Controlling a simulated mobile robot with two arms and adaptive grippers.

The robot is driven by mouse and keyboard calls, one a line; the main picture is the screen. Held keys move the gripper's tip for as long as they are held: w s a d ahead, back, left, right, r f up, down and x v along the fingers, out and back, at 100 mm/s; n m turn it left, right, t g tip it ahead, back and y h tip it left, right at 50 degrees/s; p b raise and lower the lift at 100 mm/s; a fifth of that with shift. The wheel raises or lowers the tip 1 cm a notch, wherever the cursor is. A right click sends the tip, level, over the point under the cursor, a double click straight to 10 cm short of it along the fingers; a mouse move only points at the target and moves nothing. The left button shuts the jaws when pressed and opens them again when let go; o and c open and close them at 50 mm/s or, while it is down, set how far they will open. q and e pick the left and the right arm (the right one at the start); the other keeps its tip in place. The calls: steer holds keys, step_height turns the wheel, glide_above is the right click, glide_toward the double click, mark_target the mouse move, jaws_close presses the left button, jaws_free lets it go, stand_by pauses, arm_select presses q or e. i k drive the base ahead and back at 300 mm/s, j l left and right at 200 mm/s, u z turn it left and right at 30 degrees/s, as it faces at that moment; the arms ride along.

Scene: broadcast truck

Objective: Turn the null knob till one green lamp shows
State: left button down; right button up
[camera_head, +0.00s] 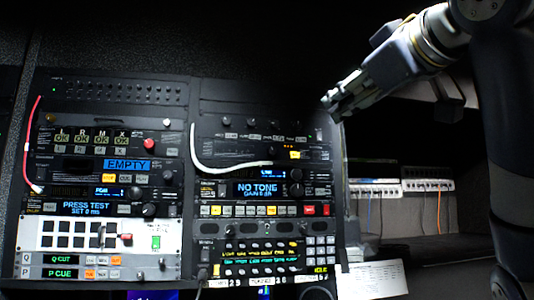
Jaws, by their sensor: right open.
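My right gripper (332,105) comes in from the upper right, open and empty. It hangs in front of the upper right edge of the rack, apart from every knob. The rack carries several dark knobs, among them one beside the "NO TONE" display (256,189), a large knob (296,190), and one on the left bay, a round knob (149,210). I cannot read a "null" label on any of them. A small green lit patch (156,242) shows on the white panel at lower left. My left gripper is not in view.
A white cable (208,160) loops across the right bay, and a red cable (31,125) runs down the left edge. A paper sheet (376,280) sits at lower right. White connector blocks (374,187) with hanging wires are in the shelf opening at right.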

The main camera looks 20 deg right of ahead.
mark_target(272, 151)
steer(key=i, duration=1.25)
